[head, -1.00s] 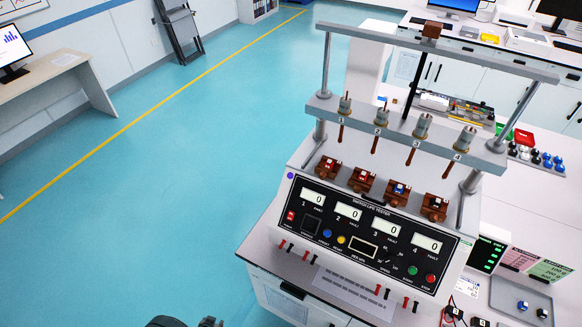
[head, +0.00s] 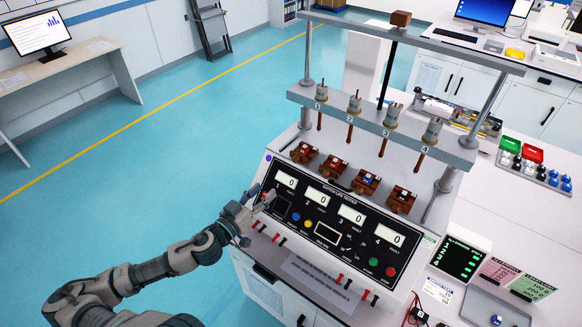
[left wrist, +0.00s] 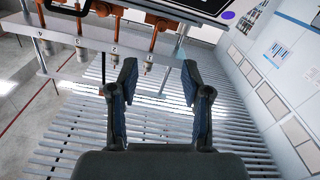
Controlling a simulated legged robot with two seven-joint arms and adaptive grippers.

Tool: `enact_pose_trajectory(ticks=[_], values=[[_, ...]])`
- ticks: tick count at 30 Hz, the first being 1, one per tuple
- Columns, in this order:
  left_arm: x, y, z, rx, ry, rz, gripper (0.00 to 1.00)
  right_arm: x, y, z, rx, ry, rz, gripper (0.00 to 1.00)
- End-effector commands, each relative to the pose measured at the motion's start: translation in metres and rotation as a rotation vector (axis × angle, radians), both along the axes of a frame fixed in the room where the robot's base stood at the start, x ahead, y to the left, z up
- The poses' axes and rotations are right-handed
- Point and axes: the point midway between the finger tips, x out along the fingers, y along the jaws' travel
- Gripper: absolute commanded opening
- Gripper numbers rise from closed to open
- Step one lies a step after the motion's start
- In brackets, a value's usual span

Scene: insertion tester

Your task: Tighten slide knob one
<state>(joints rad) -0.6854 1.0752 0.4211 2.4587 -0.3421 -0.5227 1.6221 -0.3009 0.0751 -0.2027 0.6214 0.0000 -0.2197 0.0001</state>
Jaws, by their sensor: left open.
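The switch life tester has a grey crossbar (head: 380,125) carrying several numbered metal slide knobs with brown rods below them. Slide knob one (head: 320,91) is at its left end, above the first brown switch block (head: 304,152). My left gripper (head: 265,197) is in front of the tester's black panel (head: 345,215), at its left side, below and apart from knob one. In the left wrist view its two fingers (left wrist: 158,85) are spread with nothing between them. That view shows the crossbar and knobs upside down, beyond the fingers at upper left. My right gripper is not in view.
An upper beam (head: 420,45) and side posts frame the crossbar. Red and black terminals (head: 340,280) stick out along the tester's front edge. A grey tray (head: 490,305) and small display stands (head: 530,285) are at right. Open floor lies to the left.

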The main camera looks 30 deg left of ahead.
Motion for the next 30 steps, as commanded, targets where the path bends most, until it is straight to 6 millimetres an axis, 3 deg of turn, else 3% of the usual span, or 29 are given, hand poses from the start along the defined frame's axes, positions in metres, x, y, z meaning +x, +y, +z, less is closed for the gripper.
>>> enact_pose_trajectory(ticks=[5, 9, 22, 30], values=[[0.035, -0.003, -0.003, 0.005, -0.002, -0.004, 0.48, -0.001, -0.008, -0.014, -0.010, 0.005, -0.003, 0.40], [0.054, -0.003, -0.002, 0.006, -0.003, -0.001, 0.48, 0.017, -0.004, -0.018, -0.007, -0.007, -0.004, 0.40], [0.085, -0.006, 0.001, 0.003, -0.002, 0.002, 0.48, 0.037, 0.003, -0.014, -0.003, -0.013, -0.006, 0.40], [0.114, -0.009, 0.003, -0.001, -0.003, 0.002, 0.48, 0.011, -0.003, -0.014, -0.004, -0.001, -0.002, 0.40]])
